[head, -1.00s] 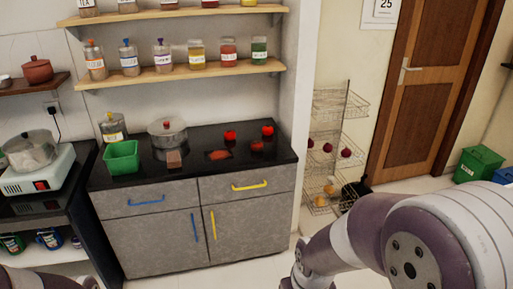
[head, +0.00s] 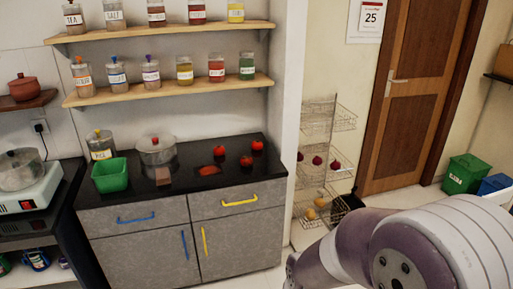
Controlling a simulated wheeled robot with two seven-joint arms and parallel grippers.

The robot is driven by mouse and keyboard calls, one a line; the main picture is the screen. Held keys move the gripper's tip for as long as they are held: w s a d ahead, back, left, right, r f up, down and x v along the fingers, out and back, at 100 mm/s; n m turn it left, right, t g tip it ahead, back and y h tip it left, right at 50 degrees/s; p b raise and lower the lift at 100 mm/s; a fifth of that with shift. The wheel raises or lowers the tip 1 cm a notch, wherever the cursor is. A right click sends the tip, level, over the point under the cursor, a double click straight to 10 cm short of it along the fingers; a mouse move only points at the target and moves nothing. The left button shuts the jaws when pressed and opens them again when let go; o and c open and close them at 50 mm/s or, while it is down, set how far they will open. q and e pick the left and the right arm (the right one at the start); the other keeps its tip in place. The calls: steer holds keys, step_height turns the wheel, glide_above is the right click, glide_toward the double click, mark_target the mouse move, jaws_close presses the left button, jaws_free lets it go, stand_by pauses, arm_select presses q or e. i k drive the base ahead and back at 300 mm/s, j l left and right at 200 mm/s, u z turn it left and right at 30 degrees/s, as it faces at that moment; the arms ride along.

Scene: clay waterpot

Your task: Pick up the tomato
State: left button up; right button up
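Three red tomato-like items stand on the black countertop (head: 235,180) toward its right end: one at the back left (head: 219,150), one at the back right (head: 257,145) and one in front of them (head: 246,161). A flatter red-orange item (head: 208,170) lies to their left; I cannot tell what it is. My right arm fills the lower right of the head view, well in front of the counter, but its gripper is not visible. My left arm and gripper are out of view.
On the counter, a green bin (head: 111,177), a lidded jar (head: 101,147), a metal pot (head: 157,151) and a small brown block (head: 163,177) stand left. Shelves with jars (head: 185,72) hang above. A wire rack (head: 328,160) stands right of the counter.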

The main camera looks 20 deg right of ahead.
mark_target(246, 161)
steer(key=i+l, duration=0.7)
steer(key=i+l+u, duration=0.1)
steer(key=i+l, duration=1.25)
steer(key=l, duration=0.25)
steer(key=i+l, duration=0.65)
steer(key=l, duration=0.15)
steer(key=j+u, duration=0.05)
